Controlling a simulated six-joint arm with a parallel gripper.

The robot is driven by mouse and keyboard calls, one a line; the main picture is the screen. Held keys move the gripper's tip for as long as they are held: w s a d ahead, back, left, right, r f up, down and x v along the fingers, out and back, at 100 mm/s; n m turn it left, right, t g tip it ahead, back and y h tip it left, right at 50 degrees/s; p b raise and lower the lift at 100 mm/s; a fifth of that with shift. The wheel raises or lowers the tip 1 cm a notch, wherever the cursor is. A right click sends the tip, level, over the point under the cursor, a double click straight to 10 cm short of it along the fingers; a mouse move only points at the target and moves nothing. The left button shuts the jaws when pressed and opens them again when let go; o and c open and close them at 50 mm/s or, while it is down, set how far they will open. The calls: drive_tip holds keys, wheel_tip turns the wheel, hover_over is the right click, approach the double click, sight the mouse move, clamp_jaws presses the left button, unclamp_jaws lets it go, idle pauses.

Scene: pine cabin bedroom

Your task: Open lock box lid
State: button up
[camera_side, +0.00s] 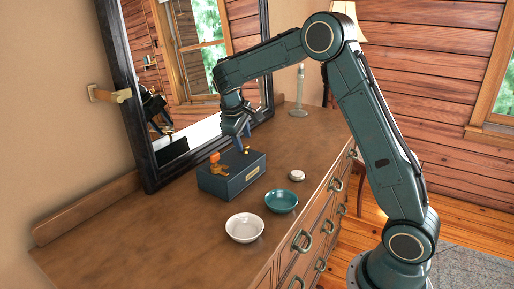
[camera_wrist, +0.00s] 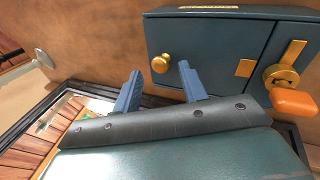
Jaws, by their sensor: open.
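The lock box (camera_side: 238,180) is a dark blue-teal box on the dresser top, its lid apparently down. In the wrist view the box (camera_wrist: 205,45) fills the upper right, with a round brass knob (camera_wrist: 160,63) on its top. A brass latch (camera_wrist: 283,73) with an orange handle or key (camera_wrist: 294,102) is at the right. The orange piece (camera_side: 214,157) also shows in the side view. My gripper (camera_side: 243,148) is just above the box. In the wrist view my gripper (camera_wrist: 160,70) is open, with the knob appearing between its fingertips; contact cannot be told.
A teal bowl (camera_side: 281,202) and a white bowl (camera_side: 244,228) stand in front of the box. A small round white object (camera_side: 297,175) is to the right. A dark-framed mirror (camera_side: 130,95) stands behind. The dresser top (camera_side: 130,235) is clear at the left.

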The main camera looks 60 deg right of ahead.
drive_tip(key=shift+x, duration=0.9)
clamp_jaws()
drive_tip(key=shift+d, duration=0.1)
drive_tip(key=d, duration=1.1)
drive_tip(key=shift+s, duration=0.25)
unclamp_jaws()
